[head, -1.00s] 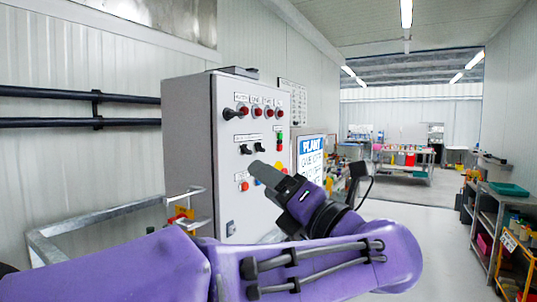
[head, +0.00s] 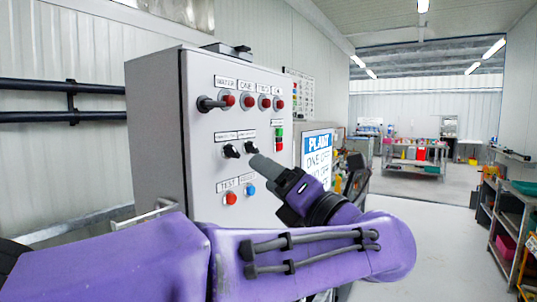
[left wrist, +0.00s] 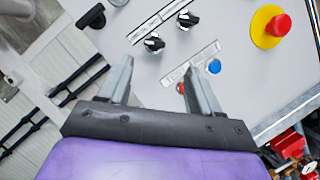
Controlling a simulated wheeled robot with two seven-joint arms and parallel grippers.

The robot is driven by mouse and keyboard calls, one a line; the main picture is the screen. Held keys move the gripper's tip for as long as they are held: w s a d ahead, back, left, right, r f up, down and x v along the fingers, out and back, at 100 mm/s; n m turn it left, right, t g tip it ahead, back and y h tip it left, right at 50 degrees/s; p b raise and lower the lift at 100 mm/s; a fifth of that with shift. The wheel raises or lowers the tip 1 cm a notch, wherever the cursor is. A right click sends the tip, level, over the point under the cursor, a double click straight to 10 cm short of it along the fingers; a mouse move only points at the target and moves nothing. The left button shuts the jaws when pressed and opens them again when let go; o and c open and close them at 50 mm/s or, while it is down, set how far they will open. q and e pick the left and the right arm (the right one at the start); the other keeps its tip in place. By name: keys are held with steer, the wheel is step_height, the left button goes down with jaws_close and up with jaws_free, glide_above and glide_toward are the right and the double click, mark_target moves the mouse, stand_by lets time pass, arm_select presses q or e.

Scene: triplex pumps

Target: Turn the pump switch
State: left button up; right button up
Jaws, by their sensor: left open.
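The grey control cabinet (head: 155,140) carries the switches on its front panel. Two black rotary knobs, the left knob (head: 231,151) and the right knob (head: 251,147), sit mid-panel under small labels; I cannot read which is the pump switch. Both also show in the left wrist view, one knob (left wrist: 154,43) and the other knob (left wrist: 187,20), beyond the fingertips. A black handle (head: 208,103) sticks out at upper left under "WATER". My left gripper (head: 262,166) is open and empty in front of the panel, apart from the knobs; its two fingers (left wrist: 158,68) show spread. My right gripper is not in view.
Red buttons (head: 265,102) line the panel top; a red button (head: 231,198) and a blue button (head: 251,190) sit below the knobs. A red emergency button (left wrist: 278,25) on yellow is nearby. A "PLANT" sign (head: 318,155) stands right; shelves (head: 510,215) line the right side.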

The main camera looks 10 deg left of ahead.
mark_target(236, 153)
arm_select(q)
steer(key=p+x, duration=0.3)
steer(key=x, duration=0.5)
steer(key=shift+a+r, duration=0.25)
steer(key=shift+a, duration=0.15)
steer(key=shift+s+r, duration=0.1)
steer(key=shift+s, duration=0.1)
steer(key=shift+w, duration=0.1)
steer(key=c, duration=1)
steer(key=shift+c, duration=0.2)
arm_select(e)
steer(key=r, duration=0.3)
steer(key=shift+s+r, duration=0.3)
